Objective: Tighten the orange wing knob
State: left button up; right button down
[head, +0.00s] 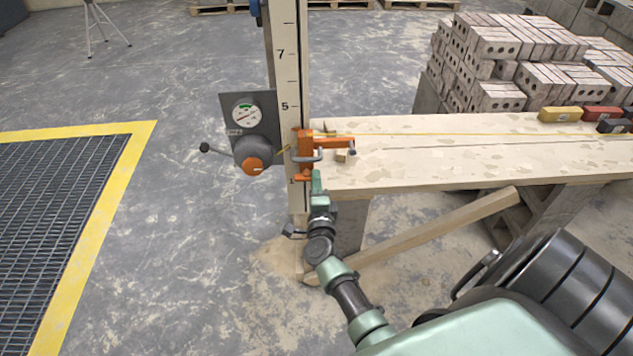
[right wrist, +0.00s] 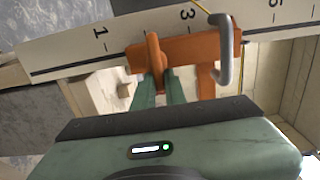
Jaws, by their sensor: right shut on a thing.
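The orange wing knob (right wrist: 154,52) stands upright in the right wrist view, beside the orange clamp (right wrist: 195,48) on the numbered white staff (right wrist: 120,48). In the head view the clamp (head: 306,146) sits low on the upright staff (head: 291,70), and a small orange piece (head: 302,178) shows just below it. My right gripper (right wrist: 160,74) has its two green fingers shut on the wing knob from below, hiding its lower part. The gripper also shows in the head view (head: 316,178). A grey bent handle (right wrist: 224,50) is close to the right of the fingers. My left gripper is out of view.
A grey panel with a gauge (head: 245,113) and an orange-capped dial (head: 252,163) is left of the staff. A pale plank (head: 450,150) with a yellow string extends right. A wooden brace (head: 430,234) slants below. Stacked bricks (head: 500,60) stand behind.

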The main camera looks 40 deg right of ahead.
jog(key=shift+w+a+r, duration=0.2)
jog(key=shift+r, duration=0.05)
jog(key=c, duration=1.5)
grip_release()
jog(key=shift+o, duration=0.2)
jog(key=shift+a, duration=0.1)
jog(key=shift+s+f, duration=0.1)
jog(key=v, duration=0.7)
jog(key=shift+s+a, duration=0.2)
jog(key=shift+s, duration=0.15)
